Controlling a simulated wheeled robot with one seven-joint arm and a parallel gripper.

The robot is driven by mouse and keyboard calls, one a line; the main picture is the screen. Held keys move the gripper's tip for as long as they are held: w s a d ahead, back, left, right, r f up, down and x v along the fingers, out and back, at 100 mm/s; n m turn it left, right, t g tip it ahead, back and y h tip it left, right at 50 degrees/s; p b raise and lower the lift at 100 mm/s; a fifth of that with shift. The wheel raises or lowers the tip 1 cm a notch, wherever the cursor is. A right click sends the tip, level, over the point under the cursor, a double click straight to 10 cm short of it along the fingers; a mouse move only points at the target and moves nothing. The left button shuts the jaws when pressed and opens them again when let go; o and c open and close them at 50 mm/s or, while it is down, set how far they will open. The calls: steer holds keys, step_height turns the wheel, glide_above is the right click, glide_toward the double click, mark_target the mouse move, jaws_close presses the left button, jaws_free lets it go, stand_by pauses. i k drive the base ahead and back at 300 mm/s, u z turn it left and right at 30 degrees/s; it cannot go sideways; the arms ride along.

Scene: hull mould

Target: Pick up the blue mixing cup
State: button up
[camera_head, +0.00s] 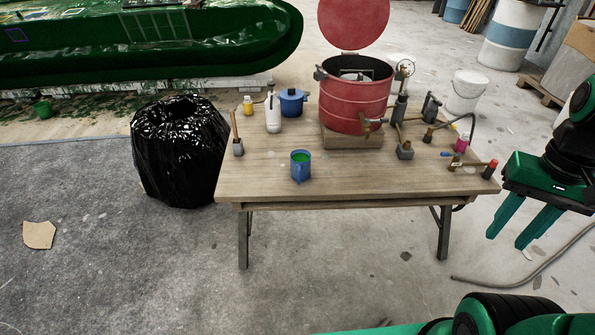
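The blue mixing cup (300,170) stands upright near the front middle of the wooden table (350,187). Its open top shows green inside. My gripper (508,229) is at the right, beyond the table's right edge. Its two green fingers point down and to the left, spread apart with nothing between them. It is well apart from the cup.
A red pot (350,105) with a raised lid stands at the table's back, with brass fittings and a hose to its right. A brush in a holder (238,145), a white bottle (273,112) and a blue lidded pot (291,103) are nearby. A black bag-lined bin (180,160) stands left.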

mark_target(300, 159)
steer(key=i, duration=1)
